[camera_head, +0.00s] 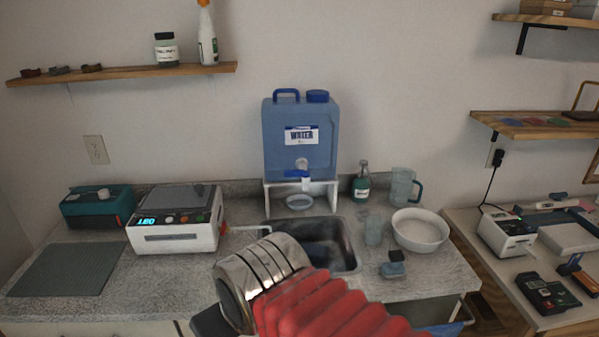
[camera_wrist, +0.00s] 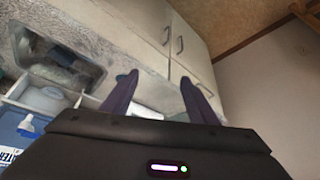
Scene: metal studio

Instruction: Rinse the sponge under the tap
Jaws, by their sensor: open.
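The tap (camera_head: 297,175) is a blue-and-white spout low on the blue water container (camera_head: 299,135). The container stands on a white stand above the back of the metal sink (camera_head: 335,245). My arm covers the sink's front left. In the wrist view, my gripper (camera_wrist: 158,85) is open and empty, its two dark fingers apart. The sink (camera_wrist: 60,55) and the container's spout (camera_wrist: 30,125) show at left there.
A white bowl (camera_head: 420,231), a clear jug (camera_head: 403,187) and a green bottle (camera_head: 362,182) stand right of the container. A white device (camera_head: 175,238), a teal box (camera_head: 97,206) and a grey mat (camera_head: 68,269) occupy the left counter. Cabinet doors (camera_wrist: 187,45) show in the wrist view.

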